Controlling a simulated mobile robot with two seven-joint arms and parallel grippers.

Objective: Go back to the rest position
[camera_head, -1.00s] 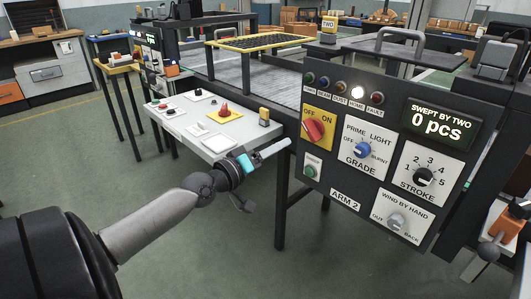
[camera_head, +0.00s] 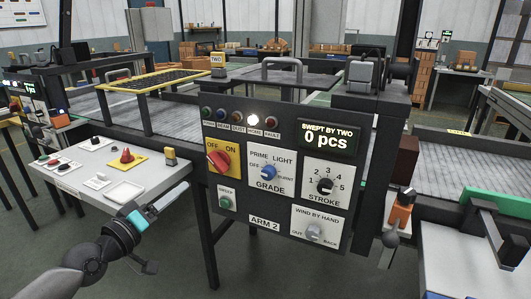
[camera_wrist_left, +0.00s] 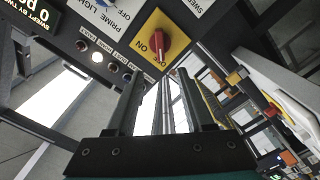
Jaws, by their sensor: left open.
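My left gripper (camera_head: 158,203) is in the left part of the head view, in front of the white side table and to the left of the black control panel (camera_head: 275,236). In the left wrist view my left gripper (camera_wrist_left: 160,100) has its two dark fingers apart, with nothing between them. The panel's red ON/OFF knob (camera_head: 219,159) shows in the head view, and the knob is also at the top of the wrist view (camera_wrist_left: 165,43). The gripper touches nothing that I can see. My right gripper is not in view.
The white side table (camera_head: 70,178) carries buttons and a red emergency knob (camera_head: 126,156). An orange lever (camera_head: 399,214) stands right of the panel. Conveyors (camera_head: 465,172) run behind and to the right. Open green floor (camera_head: 185,262) lies below the panel.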

